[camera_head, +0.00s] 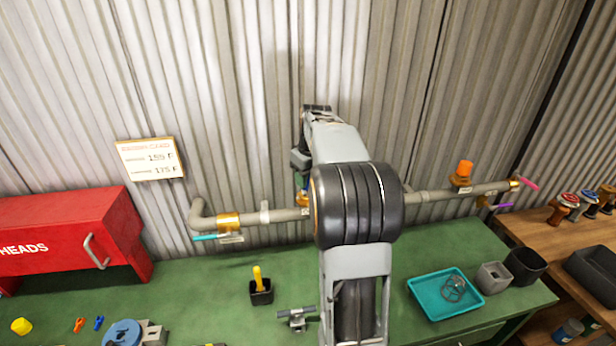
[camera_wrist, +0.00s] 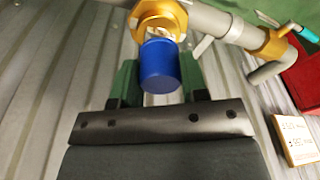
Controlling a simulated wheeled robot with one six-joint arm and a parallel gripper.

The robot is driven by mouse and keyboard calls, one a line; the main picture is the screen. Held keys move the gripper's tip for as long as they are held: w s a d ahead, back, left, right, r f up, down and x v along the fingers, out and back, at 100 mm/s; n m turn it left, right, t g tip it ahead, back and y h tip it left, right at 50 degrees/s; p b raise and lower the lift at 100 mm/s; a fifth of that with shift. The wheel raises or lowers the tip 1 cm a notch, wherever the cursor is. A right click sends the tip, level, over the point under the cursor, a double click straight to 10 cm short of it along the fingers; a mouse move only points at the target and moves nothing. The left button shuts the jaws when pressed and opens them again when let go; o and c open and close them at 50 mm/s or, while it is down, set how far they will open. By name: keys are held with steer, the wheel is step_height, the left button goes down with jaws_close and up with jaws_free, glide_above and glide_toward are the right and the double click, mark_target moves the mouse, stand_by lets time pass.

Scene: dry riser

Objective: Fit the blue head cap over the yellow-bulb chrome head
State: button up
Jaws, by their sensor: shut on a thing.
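My gripper (camera_wrist: 160,70) is shut on the blue head cap (camera_wrist: 162,68), a small blue cylinder between its green fingers in the wrist view. The cap is right by a brass fitting (camera_wrist: 160,16) on the grey pipe. A small pale, shiny part (camera_wrist: 155,36) shows between cap and fitting; it may be the chrome head, but its bulb colour cannot be made out. I cannot tell whether the cap is around it or only beside it. In the head view my arm hides most of the gripper and this fitting.
The grey pipe (camera_head: 430,196) runs along the corrugated wall, with an orange cap (camera_head: 465,168) on another brass fitting at right. Below, the green bench holds a teal tray (camera_head: 422,301), a black holder (camera_head: 261,297) and a red cabinet (camera_head: 60,235).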

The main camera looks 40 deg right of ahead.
steer(key=shift+f+b, duration=0.45)
steer(key=shift+f, duration=0.35)
steer(key=o, duration=1)
steer(key=shift+c, duration=0.2)
steer(key=shift+r, duration=0.1)
step_height(320, 180, up, 14)
steer(key=s, duration=0.2)
steer(key=shift+f, duration=0.2)
steer(key=shift+d, duration=0.1)
